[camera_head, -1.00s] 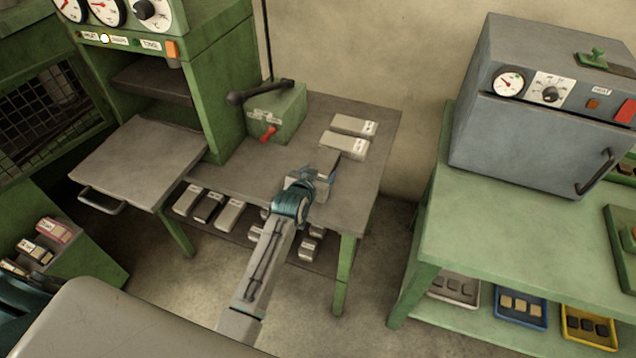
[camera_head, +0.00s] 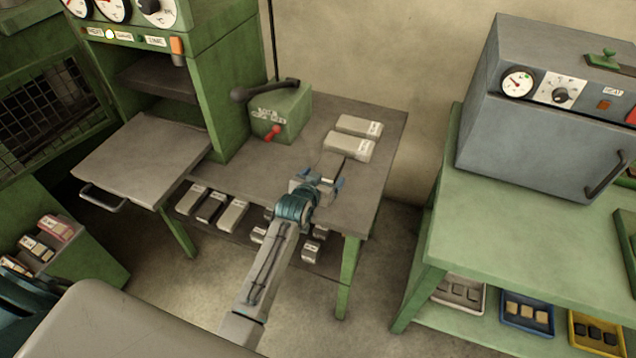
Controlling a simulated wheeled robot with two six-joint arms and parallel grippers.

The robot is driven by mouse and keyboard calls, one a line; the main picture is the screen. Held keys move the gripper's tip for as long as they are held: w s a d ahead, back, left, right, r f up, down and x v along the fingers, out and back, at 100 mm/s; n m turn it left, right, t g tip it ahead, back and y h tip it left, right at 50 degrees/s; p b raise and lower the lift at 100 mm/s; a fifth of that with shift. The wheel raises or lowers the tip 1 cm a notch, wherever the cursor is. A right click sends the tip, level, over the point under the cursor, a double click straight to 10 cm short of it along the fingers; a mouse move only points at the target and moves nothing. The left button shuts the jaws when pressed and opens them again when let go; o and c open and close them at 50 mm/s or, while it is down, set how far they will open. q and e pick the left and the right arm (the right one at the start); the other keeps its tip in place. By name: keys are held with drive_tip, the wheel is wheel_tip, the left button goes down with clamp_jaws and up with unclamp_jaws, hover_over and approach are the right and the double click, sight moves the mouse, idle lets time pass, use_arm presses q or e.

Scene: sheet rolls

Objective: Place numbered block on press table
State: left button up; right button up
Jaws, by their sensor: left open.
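My left gripper (camera_head: 320,181) is open above the right part of the press table (camera_head: 250,185). Two pale grey blocks with white labels lie farther back, one at the rear (camera_head: 357,125) and one in the middle (camera_head: 346,147). The label numbers are too small to read. My right gripper is not in view.
A green box with a lever (camera_head: 283,112) stands left of the blocks. Several labelled blocks (camera_head: 233,214) lie on the lower shelf. A green press cabinet with a pulled-out plate (camera_head: 140,160) is at left, and a grey oven (camera_head: 535,130) on a green bench at right.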

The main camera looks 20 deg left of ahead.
use_arm(q)
drive_tip(key=b+v, duration=0.1)
drive_tip(key=v, duration=1.1)
